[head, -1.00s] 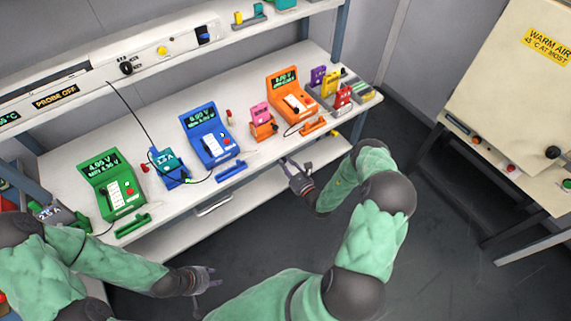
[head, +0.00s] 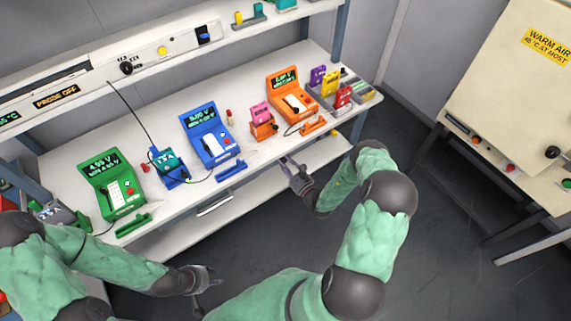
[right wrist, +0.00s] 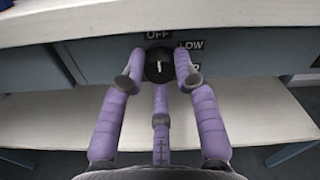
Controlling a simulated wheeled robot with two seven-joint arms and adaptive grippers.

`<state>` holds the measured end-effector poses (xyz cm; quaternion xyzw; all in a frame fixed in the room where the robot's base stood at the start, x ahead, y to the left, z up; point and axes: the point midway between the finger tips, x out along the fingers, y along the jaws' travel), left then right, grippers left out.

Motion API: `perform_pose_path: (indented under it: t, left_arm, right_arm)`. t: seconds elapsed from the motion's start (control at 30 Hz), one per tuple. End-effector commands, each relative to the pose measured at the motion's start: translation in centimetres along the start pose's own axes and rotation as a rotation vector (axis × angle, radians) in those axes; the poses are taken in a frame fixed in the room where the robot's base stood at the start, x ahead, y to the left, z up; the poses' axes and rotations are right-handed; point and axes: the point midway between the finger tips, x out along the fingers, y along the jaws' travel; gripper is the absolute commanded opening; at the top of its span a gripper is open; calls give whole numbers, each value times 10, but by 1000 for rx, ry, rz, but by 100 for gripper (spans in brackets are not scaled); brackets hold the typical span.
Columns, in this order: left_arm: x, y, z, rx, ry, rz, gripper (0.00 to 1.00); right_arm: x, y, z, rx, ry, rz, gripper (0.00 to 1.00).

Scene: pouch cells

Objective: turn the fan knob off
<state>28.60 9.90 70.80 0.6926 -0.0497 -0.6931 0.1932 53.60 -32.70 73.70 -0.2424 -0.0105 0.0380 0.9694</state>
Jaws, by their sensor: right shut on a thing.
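The fan knob (right wrist: 158,72) is a small round black knob with a white pointer mark, on the grey front panel under the bench top in the right wrist view. The label OFF (right wrist: 158,34) is above it, LOW (right wrist: 190,45) is up and to the right, and a third label at the right is partly hidden by a finger. The white mark points roughly up, toward OFF. My right gripper (right wrist: 158,66) is shut on the knob, with purple fingers on both sides; it also shows at the bench's front edge in the head view (head: 289,163). My left gripper (head: 208,279) is open and empty, away from the bench.
The white bench (head: 85,165) carries a green tester (head: 112,185), a blue tester (head: 208,136) and an orange tester (head: 291,95). A lower shelf (head: 255,178) is below the bench top. A cream warm air cabinet (head: 510,80) stands at the right, with open floor between.

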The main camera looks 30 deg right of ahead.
Motion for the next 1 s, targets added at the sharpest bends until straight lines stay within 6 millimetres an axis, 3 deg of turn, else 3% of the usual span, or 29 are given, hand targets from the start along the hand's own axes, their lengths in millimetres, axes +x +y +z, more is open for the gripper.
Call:
perform_pose_path:
  t: [0.07,0.1,0.43,0.57,1.0]
  left_arm:
    - [0,0,0,0,0,0,40]
    - [0,0,0,0,0,0,40]
    - [0,0,0,0,0,0,40]
    - [0,0,0,0,0,0,40]
    - [0,0,0,0,0,0,40]
  right_arm:
    - [-3,5,-4,9,14,6,0]
    - [-3,5,-4,9,14,5,41]
    - [-2,2,-2,4,6,2,41]
    - [-12,1,-2,4,7,2,41]
    - [-94,1,-3,6,12,-1,41]
